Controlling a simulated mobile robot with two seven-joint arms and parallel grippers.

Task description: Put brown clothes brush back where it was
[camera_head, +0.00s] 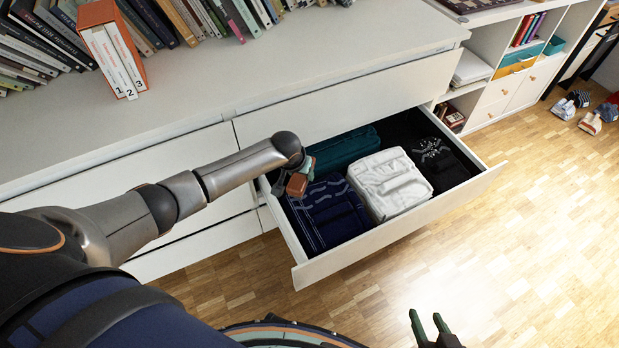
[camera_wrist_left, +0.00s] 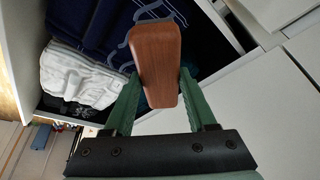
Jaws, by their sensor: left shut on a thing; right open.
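The brown clothes brush (camera_wrist_left: 156,60) is between the green fingers of my left gripper (camera_wrist_left: 158,95), which is shut on it. In the head view the brush (camera_head: 297,184) shows as a small brown block at the end of my left arm, over the left end of the open drawer (camera_head: 405,220). My left gripper (camera_head: 303,172) is partly hidden there by the arm. My right gripper (camera_head: 430,325) is open and empty at the bottom of the head view, above the floor.
The drawer holds folded dark blue clothes (camera_head: 328,212), white clothes (camera_head: 388,184), a teal pile (camera_head: 345,148) and black clothes (camera_head: 437,160). Books and an orange box of binders (camera_head: 112,47) stand on the dresser top (camera_head: 250,80). Wooden floor (camera_head: 480,270) is clear in front.

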